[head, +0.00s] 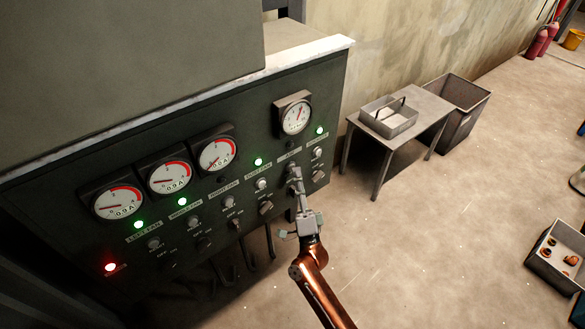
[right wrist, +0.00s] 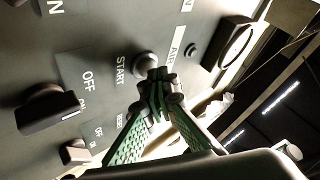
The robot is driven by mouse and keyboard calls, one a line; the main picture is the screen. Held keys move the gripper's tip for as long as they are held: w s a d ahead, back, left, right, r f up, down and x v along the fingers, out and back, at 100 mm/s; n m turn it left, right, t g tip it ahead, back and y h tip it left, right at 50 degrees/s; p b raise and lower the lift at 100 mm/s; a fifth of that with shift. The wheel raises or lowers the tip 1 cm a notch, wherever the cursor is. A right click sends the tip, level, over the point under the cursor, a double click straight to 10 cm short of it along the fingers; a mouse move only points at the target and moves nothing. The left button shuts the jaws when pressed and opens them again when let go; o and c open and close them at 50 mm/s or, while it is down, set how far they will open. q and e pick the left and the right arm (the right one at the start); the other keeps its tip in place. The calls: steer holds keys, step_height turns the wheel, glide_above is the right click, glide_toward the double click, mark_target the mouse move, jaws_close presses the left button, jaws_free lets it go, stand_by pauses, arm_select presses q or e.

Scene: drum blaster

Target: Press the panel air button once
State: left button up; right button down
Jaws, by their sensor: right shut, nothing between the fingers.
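The dark control panel (head: 130,185) carries gauges, lamps, buttons and switches. In the right wrist view, the AIR label (right wrist: 177,52) sits beside a round pale button (right wrist: 146,64) with START printed next to it. My right gripper (right wrist: 156,88) is shut and empty, its fingertips right at this button and partly overlapping its edge. I cannot tell whether they touch it. In the head view my right gripper (head: 295,177) is at the panel's right part, below the upper gauge, and hides the button. A small dark lamp (right wrist: 191,50) lies beyond the AIR label. My left gripper is not in view.
Other buttons and switches are close by, such as a dark rotary switch (right wrist: 48,108). Several green lamps and one red lamp (head: 110,267) glow. A table (head: 425,105) with a metal tray and a bin (head: 462,120) stand right of the panel.

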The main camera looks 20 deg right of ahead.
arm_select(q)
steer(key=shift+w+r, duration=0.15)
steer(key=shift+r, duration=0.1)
arm_select(e)
steer(key=shift+s+d, duration=0.2)
steer(key=shift+s, duration=0.4)
arm_select(q)
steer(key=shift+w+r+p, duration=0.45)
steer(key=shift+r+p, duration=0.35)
steer(key=shift+p, duration=0.3)
arm_select(e)
steer(key=s, duration=0.1)
steer(key=s+d, duration=0.1)
steer(key=s, duration=0.2)
steer(key=shift+s+d, duration=0.35)
steer(key=shift+f, duration=0.1)
